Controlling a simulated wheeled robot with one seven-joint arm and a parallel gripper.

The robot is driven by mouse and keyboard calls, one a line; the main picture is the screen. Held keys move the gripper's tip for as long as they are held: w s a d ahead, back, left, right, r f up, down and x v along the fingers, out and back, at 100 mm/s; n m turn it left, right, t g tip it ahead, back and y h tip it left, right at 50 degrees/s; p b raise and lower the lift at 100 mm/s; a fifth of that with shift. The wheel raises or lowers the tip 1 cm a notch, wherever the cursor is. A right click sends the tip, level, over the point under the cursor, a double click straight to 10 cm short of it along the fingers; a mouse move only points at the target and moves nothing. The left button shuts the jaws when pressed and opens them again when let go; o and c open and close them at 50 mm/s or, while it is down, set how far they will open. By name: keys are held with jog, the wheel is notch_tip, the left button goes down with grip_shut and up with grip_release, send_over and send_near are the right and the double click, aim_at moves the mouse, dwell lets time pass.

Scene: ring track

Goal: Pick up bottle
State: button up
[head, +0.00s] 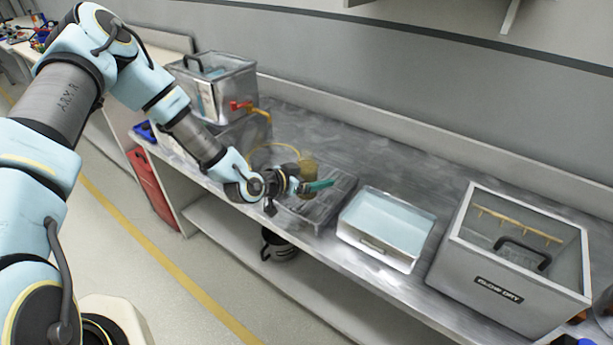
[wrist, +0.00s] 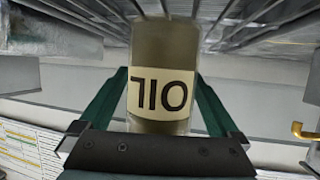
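The bottle (head: 307,168) is a brownish-olive cylinder standing on the dark slotted tray on the bench. In the wrist view the bottle (wrist: 162,60) fills the upper middle, with a pale label reading OIL upside down. My gripper (head: 318,186) has green fingers and reaches to the bottle from the left. In the wrist view its fingers (wrist: 162,95) lie on either side of the bottle and look spread wider than it. The bottle hides parts of their inner sides, so contact is not clearly visible.
The slotted tray (head: 318,212) lies near the bench's front edge. A shallow bin with pale blue contents (head: 388,228) and a grey BLOW DRY box (head: 510,265) stand to the right. A metal tank (head: 215,88) with a red-handled tap (head: 240,105) stands left. Bare bench top (head: 400,165) lies behind.

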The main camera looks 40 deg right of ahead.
jog(key=c, duration=1.5)
jog(key=shift+r, duration=0.15)
